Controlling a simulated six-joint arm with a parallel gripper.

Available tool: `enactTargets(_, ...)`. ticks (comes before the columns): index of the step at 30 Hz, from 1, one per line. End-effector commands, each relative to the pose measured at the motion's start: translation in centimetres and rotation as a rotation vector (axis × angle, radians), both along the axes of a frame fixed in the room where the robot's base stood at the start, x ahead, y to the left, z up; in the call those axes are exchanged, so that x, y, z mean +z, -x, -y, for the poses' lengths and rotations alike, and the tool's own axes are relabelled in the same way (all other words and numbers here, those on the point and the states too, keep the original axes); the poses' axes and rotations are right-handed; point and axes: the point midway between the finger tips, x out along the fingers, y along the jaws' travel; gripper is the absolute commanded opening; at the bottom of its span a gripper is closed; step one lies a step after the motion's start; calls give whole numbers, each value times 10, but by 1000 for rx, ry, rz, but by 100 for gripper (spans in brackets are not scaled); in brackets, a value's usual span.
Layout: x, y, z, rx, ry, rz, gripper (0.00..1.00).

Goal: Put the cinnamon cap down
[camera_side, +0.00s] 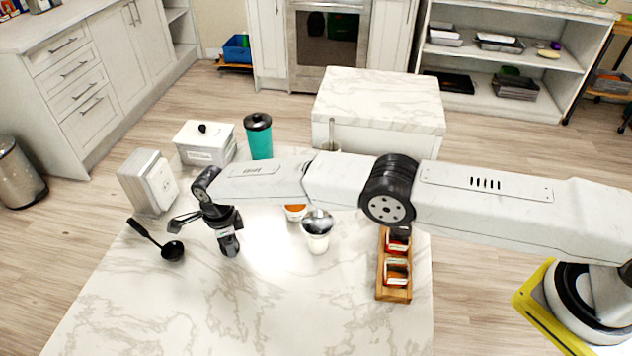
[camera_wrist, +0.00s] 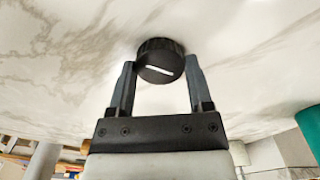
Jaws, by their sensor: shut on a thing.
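The cinnamon cap (camera_wrist: 160,62) is a round black cap with a ridged side and a short white mark on its face. In the wrist view it sits between both fingertips of my gripper (camera_wrist: 160,70), which is shut on it. In the side view my gripper (camera_side: 229,243) points down over the left part of the marble table (camera_side: 240,310). The cap cannot be told apart from the dark fingers there. I cannot tell whether it touches the tabletop.
A black ladle (camera_side: 172,250) lies just left of my gripper. A napkin holder (camera_side: 149,182), white lidded box (camera_side: 206,150) and teal canister (camera_side: 259,140) stand behind. A white cup (camera_side: 317,238) and wooden spice rack (camera_side: 394,292) stand to the right. The front tabletop is clear.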

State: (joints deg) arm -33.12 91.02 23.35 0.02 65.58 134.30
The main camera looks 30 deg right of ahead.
Motion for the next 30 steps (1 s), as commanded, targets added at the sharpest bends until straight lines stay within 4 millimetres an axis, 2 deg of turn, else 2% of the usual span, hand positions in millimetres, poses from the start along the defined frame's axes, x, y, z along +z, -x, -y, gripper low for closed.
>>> enactTargets(11, -4, 0, 0, 0, 1, -1, 0)
enactTargets(12, -3, 0, 0, 0, 0, 0, 78)
enactTargets(14, -3, 0, 0, 0, 0, 0, 97)
enactTargets(15, -3, 0, 0, 0, 0, 0, 100)
enactTargets(30, 4, 0, 0, 0, -1, 1, 100)
